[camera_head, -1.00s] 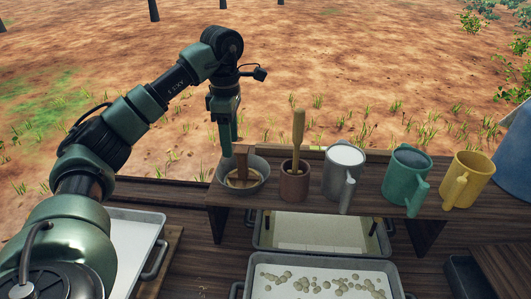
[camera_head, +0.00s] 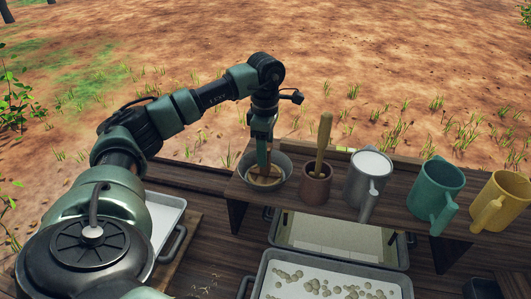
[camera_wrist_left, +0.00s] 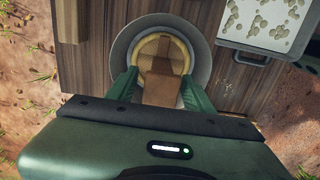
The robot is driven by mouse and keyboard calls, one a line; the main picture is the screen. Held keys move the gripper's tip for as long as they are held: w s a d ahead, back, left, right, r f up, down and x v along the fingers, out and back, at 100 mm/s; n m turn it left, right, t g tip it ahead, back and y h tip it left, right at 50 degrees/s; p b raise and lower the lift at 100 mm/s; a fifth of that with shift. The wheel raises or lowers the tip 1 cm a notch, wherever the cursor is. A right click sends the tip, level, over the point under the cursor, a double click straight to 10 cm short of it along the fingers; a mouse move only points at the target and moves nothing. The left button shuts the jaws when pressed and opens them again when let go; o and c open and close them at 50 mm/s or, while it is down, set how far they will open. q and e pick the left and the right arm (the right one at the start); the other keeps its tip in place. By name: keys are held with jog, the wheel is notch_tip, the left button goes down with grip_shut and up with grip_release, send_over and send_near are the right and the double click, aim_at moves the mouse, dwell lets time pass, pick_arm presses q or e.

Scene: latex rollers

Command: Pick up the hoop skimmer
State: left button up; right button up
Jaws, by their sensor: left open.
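The hoop skimmer (camera_head: 266,178) sits in a grey metal bowl (camera_head: 285,166) at the left end of the raised shelf. In the left wrist view its round, pale mesh hoop (camera_wrist_left: 164,50) lies inside the bowl, and its brown wooden handle (camera_wrist_left: 162,92) points toward me. My left gripper (camera_head: 263,160) points down over the bowl. In the left wrist view the open fingers (camera_wrist_left: 161,88) stand on both sides of the handle. I cannot tell whether they touch it. In the head view the gripper hides part of the handle. My right gripper is not in view.
Right of the bowl stand a brown pot (camera_head: 316,188) with an upright wooden tool, a grey mug (camera_head: 366,178), a green mug (camera_head: 436,192) and a yellow mug (camera_head: 500,202). Below are an empty-looking tray (camera_head: 335,236) and a tray with pale lumps (camera_head: 375,275).

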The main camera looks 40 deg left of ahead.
pick_arm(q)
jog(key=shift+s, duration=0.1)
grip_shut()
jog(key=shift+r, duration=0.5)
notch_tip(320, 180, up, 7)
jog(key=shift+r+b, duration=0.1)
jog(key=shift+b, duration=1.1)
notch_tip(320, 180, up, 12)
jog(key=p, duration=0.4)
